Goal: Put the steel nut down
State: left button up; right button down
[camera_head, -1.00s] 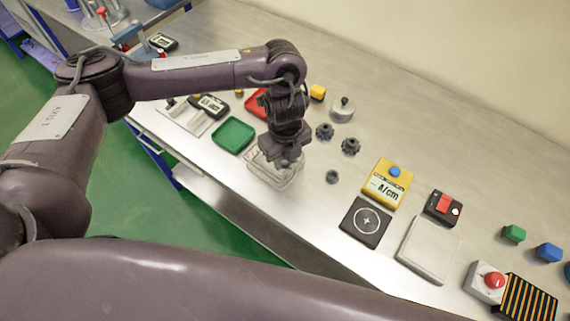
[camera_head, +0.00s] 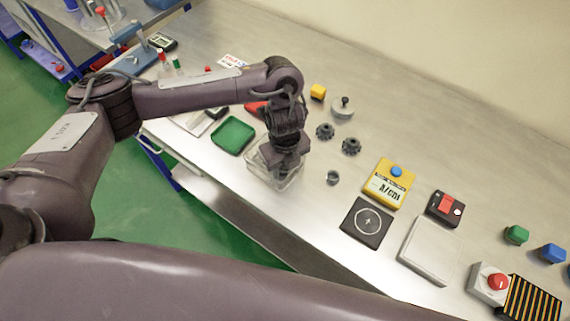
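My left gripper (camera_head: 279,168) points down into a clear, open-topped box (camera_head: 262,175) near the table's front edge. Its fingertips are too dark and small to tell whether they are open or shut. I cannot make out a steel nut in or under the gripper. A small grey round piece (camera_head: 333,178), which I cannot identify for sure, lies on the table to the right of the box. My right gripper is out of view.
A green tray (camera_head: 233,136) stands left of the box, with a red tray (camera_head: 257,108) partly hidden behind my arm. Two dark knobbed parts (camera_head: 325,131) lie behind.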

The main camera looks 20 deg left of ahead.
aim_at(285, 168)
pick_arm(q)
notch_tip(285, 168, up, 12)
jog(key=p, duration=0.9)
jog(key=shift+r+p, duration=0.2)
jog(key=shift+p, duration=0.1)
